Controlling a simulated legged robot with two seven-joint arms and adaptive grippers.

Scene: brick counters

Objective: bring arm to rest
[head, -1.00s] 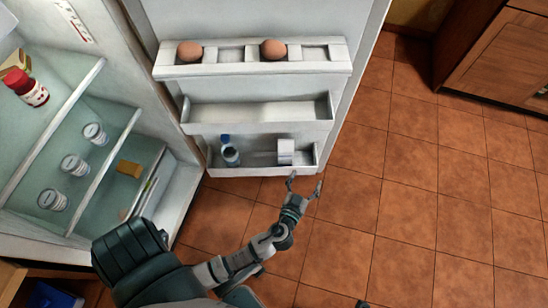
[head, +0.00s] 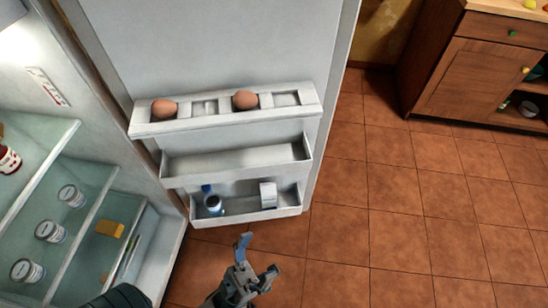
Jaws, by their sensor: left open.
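My left gripper (head: 257,261) is open and empty at the bottom of the head view. It is in front of the open fridge door (head: 215,60), just below the lowest door shelf in the picture, and appears apart from it. Most of my left arm is out of the picture. My right gripper does not show.
The door holds two eggs (head: 245,100) in its top rack, an empty middle shelf (head: 235,163), and a bottle (head: 213,203) and white carton (head: 268,195) below. Jars (head: 51,231) stand inside the fridge. A wooden cabinet (head: 465,75) is at upper right. The tiled floor (head: 420,220) is clear.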

